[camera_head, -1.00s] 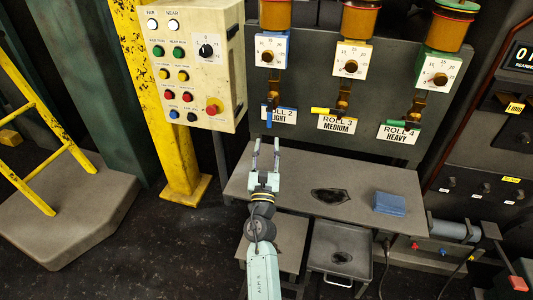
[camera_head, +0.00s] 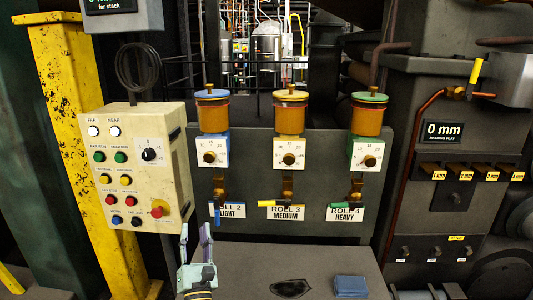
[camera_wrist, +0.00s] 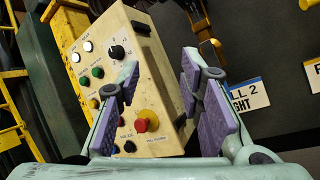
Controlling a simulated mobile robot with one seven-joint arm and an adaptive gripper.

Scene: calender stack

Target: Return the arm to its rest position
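My gripper (camera_head: 196,236) stands upright at the bottom of the head view, in front of the panel and just right of the control box (camera_head: 131,165). Its two fingers are apart with nothing between them. In the wrist view, the purple finger pads of my gripper (camera_wrist: 155,105) are spread wide, and the control box (camera_wrist: 130,60) with its red knob shows behind them, farther off. The lower part of my arm is cut off by the frame edge.
Three amber oilers (camera_head: 289,115) with dials and coloured levers are mounted on the grey panel (camera_head: 323,160). A grey bench (camera_head: 240,262) with a dark patch and a blue cloth (camera_head: 351,285) lies below. A yellow post (camera_head: 90,150) stands left of the control box.

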